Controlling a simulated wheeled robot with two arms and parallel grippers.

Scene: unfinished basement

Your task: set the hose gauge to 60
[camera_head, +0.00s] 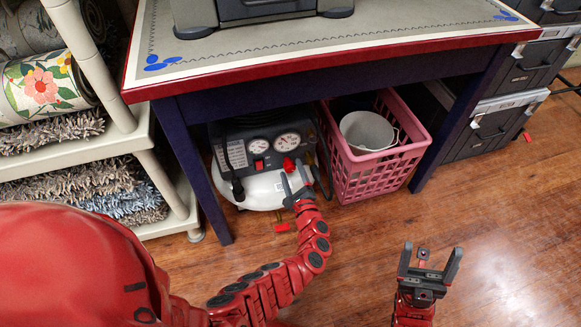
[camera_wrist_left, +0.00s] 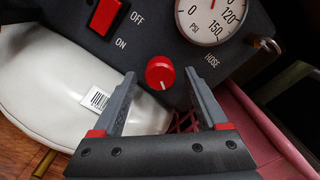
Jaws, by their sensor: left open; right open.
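The air compressor (camera_head: 238,160) stands under the table, with a dark panel holding two round gauges and a red switch. The hose gauge (camera_wrist_left: 212,14) is cut off at the top of the left wrist view; its dial shows 120 and 150, and its reading cannot be told. Below it is a round red knob (camera_wrist_left: 160,73) with a white mark pointing down; it also shows in the head view (camera_head: 288,164). My left gripper (camera_head: 294,174) is open, its fingertips on either side of the knob, with visible gaps. My right gripper (camera_head: 432,261) is open and empty above the floor.
A pink basket (camera_head: 364,177) with a white bucket (camera_head: 368,132) stands right of the compressor. The table edge (camera_head: 330,57) overhangs both. A shelf (camera_head: 88,150) with rolls and rugs is at left, black cases (camera_head: 500,120) at right. Front floor is clear.

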